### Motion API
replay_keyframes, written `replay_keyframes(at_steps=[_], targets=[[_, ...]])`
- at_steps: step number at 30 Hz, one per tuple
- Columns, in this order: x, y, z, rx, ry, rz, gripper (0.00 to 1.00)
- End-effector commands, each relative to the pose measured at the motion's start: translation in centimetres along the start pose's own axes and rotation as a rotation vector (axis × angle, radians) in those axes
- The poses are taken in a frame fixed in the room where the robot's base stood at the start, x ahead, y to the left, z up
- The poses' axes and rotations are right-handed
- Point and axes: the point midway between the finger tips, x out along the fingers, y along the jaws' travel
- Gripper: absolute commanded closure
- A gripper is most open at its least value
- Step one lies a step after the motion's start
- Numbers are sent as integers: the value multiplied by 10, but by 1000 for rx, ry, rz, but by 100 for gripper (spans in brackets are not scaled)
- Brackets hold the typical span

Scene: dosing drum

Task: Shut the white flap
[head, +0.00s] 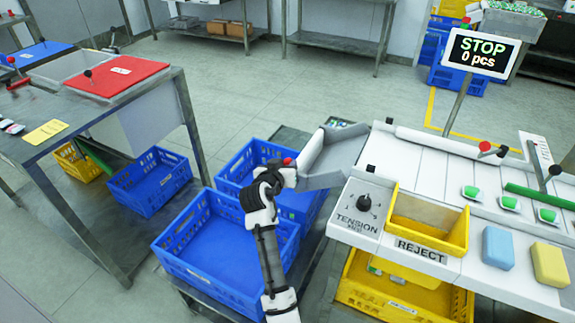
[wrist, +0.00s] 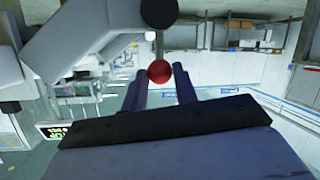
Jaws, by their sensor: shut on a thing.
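My gripper (head: 287,167) is at the left end of the white machine, over the blue crates. In the wrist view its two fingers (wrist: 160,76) are closed around a red ball knob (wrist: 160,71) on a thin stem below a dark round part. The red knob also shows in the head view (head: 288,161). Beside the gripper is a pale grey-white, tilted, trough-like piece (head: 338,150), which looks like the flap. Its hinge and the join with the knob are partly hidden by my gripper. I cannot tell how far it is open.
Blue crates (head: 212,270) stand below my arm. The machine top carries a yellow reject bin (head: 428,222), a tension dial (head: 364,203), small green-filled cups and levers with red or black knobs. A sign (head: 482,52) reads STOP, 0 pcs.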

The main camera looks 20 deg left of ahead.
Motion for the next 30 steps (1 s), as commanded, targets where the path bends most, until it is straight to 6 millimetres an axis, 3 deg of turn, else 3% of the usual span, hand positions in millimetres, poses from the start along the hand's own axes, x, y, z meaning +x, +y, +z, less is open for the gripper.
replay_keyframes(at_steps=[13, 14, 18, 30], targets=[[0, -1, 0, -11, -1, 2, 100], [0, -1, 0, -11, -1, 2, 69], [0, -1, 0, -10, -1, 2, 50], [-8, -2, 0, -9, 1, 1, 50]])
